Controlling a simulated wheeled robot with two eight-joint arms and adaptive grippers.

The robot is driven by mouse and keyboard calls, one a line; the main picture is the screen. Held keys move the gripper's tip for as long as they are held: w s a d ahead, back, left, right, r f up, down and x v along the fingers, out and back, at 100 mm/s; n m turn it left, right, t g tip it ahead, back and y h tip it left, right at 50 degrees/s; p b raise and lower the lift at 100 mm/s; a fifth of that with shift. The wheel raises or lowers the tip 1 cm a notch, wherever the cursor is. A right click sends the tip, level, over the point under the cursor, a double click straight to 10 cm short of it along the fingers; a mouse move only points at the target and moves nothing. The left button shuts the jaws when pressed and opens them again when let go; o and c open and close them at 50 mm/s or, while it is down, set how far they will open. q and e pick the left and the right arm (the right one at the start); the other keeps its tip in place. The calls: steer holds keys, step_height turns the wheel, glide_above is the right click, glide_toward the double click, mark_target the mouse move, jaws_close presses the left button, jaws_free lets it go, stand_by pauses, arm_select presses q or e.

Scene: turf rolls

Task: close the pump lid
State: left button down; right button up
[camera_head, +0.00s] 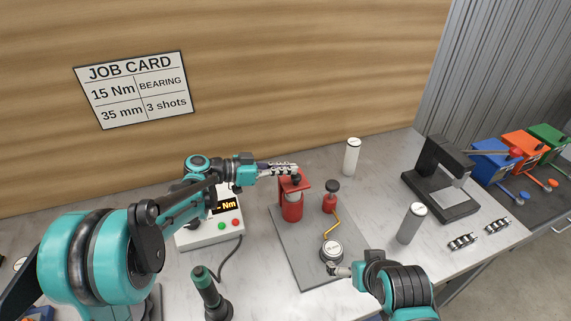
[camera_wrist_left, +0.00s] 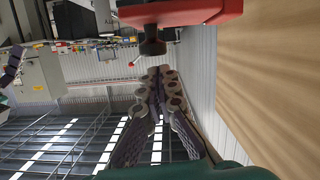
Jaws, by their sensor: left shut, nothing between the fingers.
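The red pump (camera_head: 292,208) stands on the grey mat (camera_head: 284,245). Its red top part (camera_head: 303,186) carries a dark knob (camera_head: 296,178); how far the lid stands open cannot be told. My left gripper (camera_head: 296,168) is shut and empty, with its fingertips just above and behind the knob. In the left wrist view the red part (camera_wrist_left: 190,12) and its dark knob (camera_wrist_left: 152,44) are close to the shut fingertips (camera_wrist_left: 158,72); touch cannot be told. My right gripper (camera_head: 332,270) is low at the mat's front, beside a round white-topped gauge (camera_head: 331,249); its finger state is unclear.
A red bottle-like part (camera_head: 331,197) and a yellow bent handle (camera_head: 332,227) are right of the pump. White cylinders (camera_head: 352,156) (camera_head: 411,223) and a black press (camera_head: 442,185) stand farther right. A torque meter (camera_head: 212,226) stands left.

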arm_select(q)
steer(key=shift+s+d+f, duration=0.1)
steer(key=shift+s+f, duration=0.25)
steer(key=shift+f, duration=0.15)
stand_by(0.4)
